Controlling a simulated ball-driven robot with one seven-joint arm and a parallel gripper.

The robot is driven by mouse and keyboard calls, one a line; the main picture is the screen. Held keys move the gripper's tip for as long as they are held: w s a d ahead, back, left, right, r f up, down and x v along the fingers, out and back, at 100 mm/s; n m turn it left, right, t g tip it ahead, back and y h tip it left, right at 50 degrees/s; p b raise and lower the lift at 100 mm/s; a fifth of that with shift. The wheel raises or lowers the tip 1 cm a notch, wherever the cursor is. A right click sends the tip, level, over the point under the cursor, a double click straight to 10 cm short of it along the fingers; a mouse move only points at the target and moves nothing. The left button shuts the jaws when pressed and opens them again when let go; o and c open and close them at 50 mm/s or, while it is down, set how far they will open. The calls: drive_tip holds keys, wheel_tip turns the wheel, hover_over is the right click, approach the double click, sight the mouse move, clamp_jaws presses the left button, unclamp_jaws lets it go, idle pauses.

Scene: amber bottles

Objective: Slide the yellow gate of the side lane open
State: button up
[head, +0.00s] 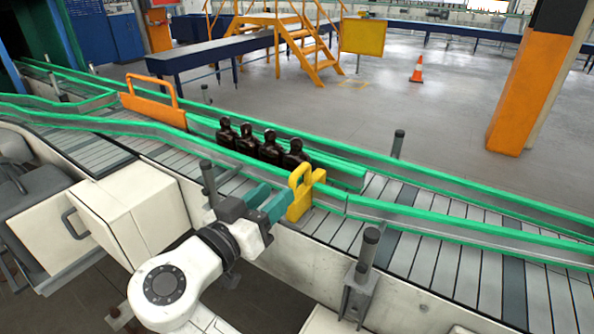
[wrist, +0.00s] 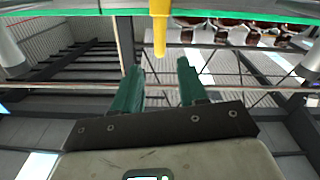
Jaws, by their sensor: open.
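The yellow gate (head: 302,190) stands at the right end of the side lane, with an upright loop handle on top. In the wrist view a yellow bar of the gate (wrist: 160,25) hangs just beyond and between my fingertips. My gripper (head: 276,200) is open, its two teal fingers pointing at the gate from its left, near side. The fingers also show apart and empty in the wrist view (wrist: 157,72). Whether a finger touches the gate I cannot tell. Several dark amber bottles (head: 268,146) stand in a row in the side lane behind the gate.
An orange gate (head: 153,103) stands across the conveyor further left. Green rails (head: 440,212) edge the lanes. Dark posts (head: 368,248) rise near the front rail. The slatted conveyor (head: 430,255) right of the yellow gate is clear.

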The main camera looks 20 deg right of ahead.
sight(291, 180)
drive_tip(key=p+x, duration=0.1)
drive_tip(key=x, duration=0.6)
drive_tip(key=shift+w+d, duration=0.2)
drive_tip(key=shift+d, duration=0.05)
clamp_jaws()
drive_tip(key=shift+f, duration=0.1)
